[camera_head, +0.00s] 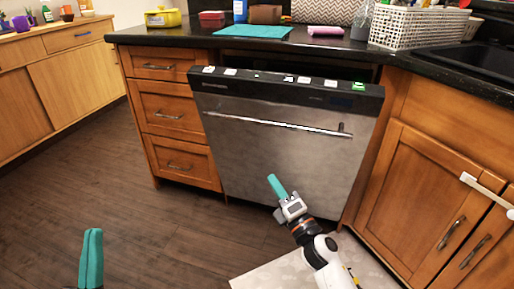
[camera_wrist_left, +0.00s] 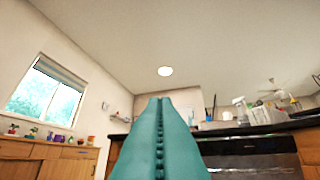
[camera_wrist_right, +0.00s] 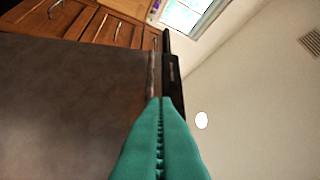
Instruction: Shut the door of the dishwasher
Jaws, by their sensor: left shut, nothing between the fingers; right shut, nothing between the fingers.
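The dishwasher door (camera_head: 270,150) is a brushed-steel panel with a black control strip (camera_head: 290,88) along its top and a bar handle (camera_head: 275,125). Its top edge leans out from the counter, with a dark gap behind it, so it is partly open. My right gripper (camera_head: 274,182) is shut and empty in front of the door's lower middle; I cannot tell whether it touches. In the right wrist view the door panel (camera_wrist_right: 70,95) fills the left side beside the teal fingers. My left gripper (camera_head: 92,235) is shut and empty, low at the left, away from the door.
Wooden drawers (camera_head: 172,115) stand left of the dishwasher and a sink cabinet (camera_head: 420,190) stands right. The black counter (camera_head: 340,43) above holds a white basket (camera_head: 415,27) and a teal mat (camera_head: 252,31). A light mat (camera_head: 275,275) lies on the floor. The floor at left is clear.

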